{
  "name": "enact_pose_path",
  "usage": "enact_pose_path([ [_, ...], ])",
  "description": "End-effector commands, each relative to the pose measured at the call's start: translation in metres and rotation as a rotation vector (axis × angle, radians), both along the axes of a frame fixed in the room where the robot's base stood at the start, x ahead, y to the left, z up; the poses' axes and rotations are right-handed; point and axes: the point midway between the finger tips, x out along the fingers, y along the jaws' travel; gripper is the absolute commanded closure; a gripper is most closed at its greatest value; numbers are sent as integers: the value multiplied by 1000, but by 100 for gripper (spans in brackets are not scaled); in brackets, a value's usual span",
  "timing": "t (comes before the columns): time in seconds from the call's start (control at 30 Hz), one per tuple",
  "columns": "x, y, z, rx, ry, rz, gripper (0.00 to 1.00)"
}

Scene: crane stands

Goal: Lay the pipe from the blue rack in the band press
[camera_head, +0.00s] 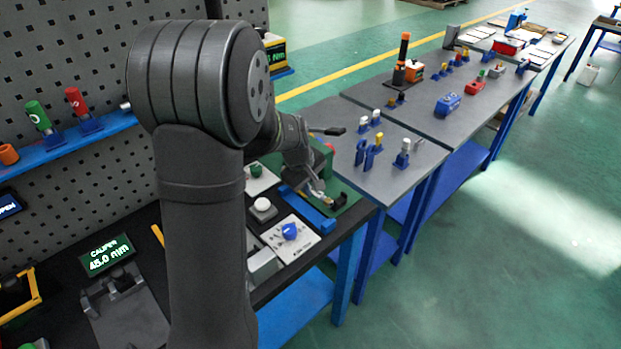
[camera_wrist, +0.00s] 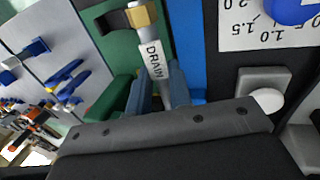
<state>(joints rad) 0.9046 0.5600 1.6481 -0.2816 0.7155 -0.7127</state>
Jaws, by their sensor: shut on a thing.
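A pale pipe (camera_wrist: 151,50) with a brass end and the label DRAIN sits between the two fingers of my gripper (camera_wrist: 160,88), which is shut on it. In the head view my gripper (camera_head: 318,190) is small and partly hidden by my arm, over the green press base (camera_head: 348,189). The wrist view shows this green base (camera_wrist: 122,52) under the pipe, with a black block beside the brass end. I cannot tell whether the pipe touches the press. Two blue uprights (camera_head: 370,157), perhaps the blue rack, stand on the grey table with no pipe visible across them.
A blue strip (camera_wrist: 188,40) runs beside the green base. A white dial plate with a blue knob (camera_head: 289,232) and a white button (camera_head: 263,207) lie nearer. A caliper display (camera_head: 107,255) reads 45.0 mm. Small blue stands and tools occupy the grey tables.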

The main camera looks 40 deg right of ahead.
Motion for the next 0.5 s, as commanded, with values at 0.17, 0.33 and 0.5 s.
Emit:
enact_pose_path([
  [0.17,0,-21,2,-3,-3,-3,100],
  [0.33,0,-38,2,-3,-2,-4,100],
  [0.5,0,-50,-1,-1,-1,-1,100],
])
